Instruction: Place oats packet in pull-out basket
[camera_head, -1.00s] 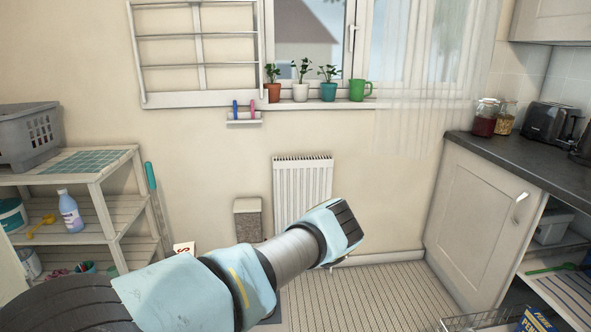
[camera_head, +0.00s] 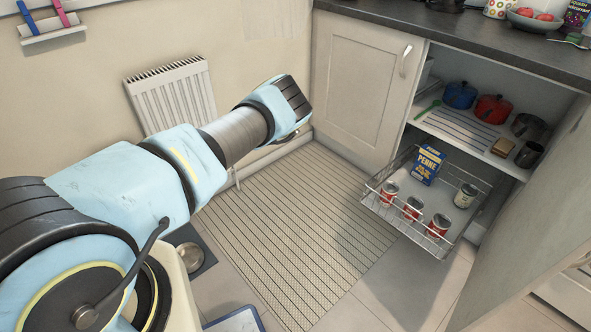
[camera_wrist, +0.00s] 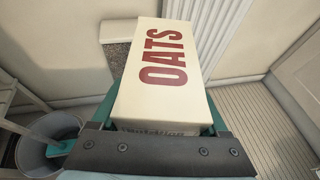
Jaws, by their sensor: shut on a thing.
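The oats packet (camera_wrist: 160,75) is a cream box with red OATS lettering, held in my gripper (camera_wrist: 160,125) in the wrist view. Teal fingers show on both sides of its near end. In the head view my arm reaches out to the upper right, and the gripper and packet are hidden. The pull-out basket (camera_head: 380,206) is a wire basket extended from the open cupboard at the right. It holds a blue PENNE box (camera_head: 427,165) at the back and several cans, three red-labelled (camera_head: 411,208) and one pale (camera_head: 465,195). Bare basket floor shows between the cans.
The shelf above the basket (camera_head: 470,130) carries pots and a green utensil. A closed cupboard door (camera_head: 360,85) is left of it, and an open door (camera_head: 545,215) stands on the right. The striped mat (camera_head: 300,230) is clear. A radiator (camera_head: 172,95) is on the wall.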

